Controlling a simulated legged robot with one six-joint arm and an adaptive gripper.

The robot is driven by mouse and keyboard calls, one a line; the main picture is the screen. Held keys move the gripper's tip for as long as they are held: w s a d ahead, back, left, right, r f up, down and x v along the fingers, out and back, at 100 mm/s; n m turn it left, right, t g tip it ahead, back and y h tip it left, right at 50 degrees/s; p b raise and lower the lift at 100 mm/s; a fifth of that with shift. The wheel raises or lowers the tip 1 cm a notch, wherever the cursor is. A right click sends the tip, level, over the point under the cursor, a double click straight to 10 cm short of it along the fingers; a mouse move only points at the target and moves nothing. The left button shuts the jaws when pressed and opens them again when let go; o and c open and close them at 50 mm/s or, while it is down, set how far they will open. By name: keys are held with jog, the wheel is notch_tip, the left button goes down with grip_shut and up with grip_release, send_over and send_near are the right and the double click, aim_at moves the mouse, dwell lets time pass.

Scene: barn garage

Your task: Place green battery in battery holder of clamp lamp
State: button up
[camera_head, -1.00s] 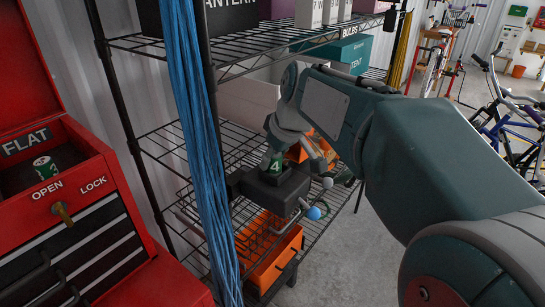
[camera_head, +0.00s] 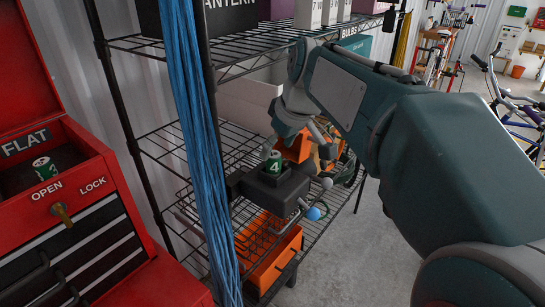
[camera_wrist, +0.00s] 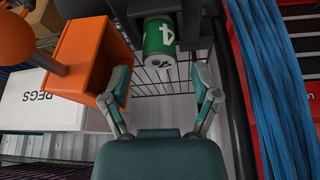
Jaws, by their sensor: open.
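A green battery (camera_head: 274,162) marked 4 stands upright in the black holder (camera_head: 262,190) of the clamp lamp on the wire shelf. Its lower part is hidden inside the holder. In the wrist view the green battery (camera_wrist: 159,42) shows its end beyond the fingertips, with the dark holder (camera_wrist: 190,18) around its far end. My gripper (camera_wrist: 161,76) is open and empty, backed off from the battery and not touching it. A second green battery (camera_head: 45,168) sits in the red toolbox's top tray.
The red toolbox (camera_head: 130,225) is at left, labelled FLAT, OPEN and LOCK. Blue cables (camera_head: 195,130) hang beside the shelf. An orange bin (camera_head: 270,262) is below the holder. An orange box (camera_wrist: 82,62) and a white PEGS box (camera_wrist: 38,103) are close to my left finger.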

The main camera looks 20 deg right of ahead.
jog(key=v, duration=0.8)
jog(key=s+a+f+m+t+h, duration=0.1)
jog(key=s+f+m, duration=0.4)
jog(key=s+f, duration=1.2)
jog(key=shift+a+f+m+t+h, duration=0.3)
jog(key=shift+a+f+h, duration=0.1)
jog(key=shift+a+h, duration=0.2)
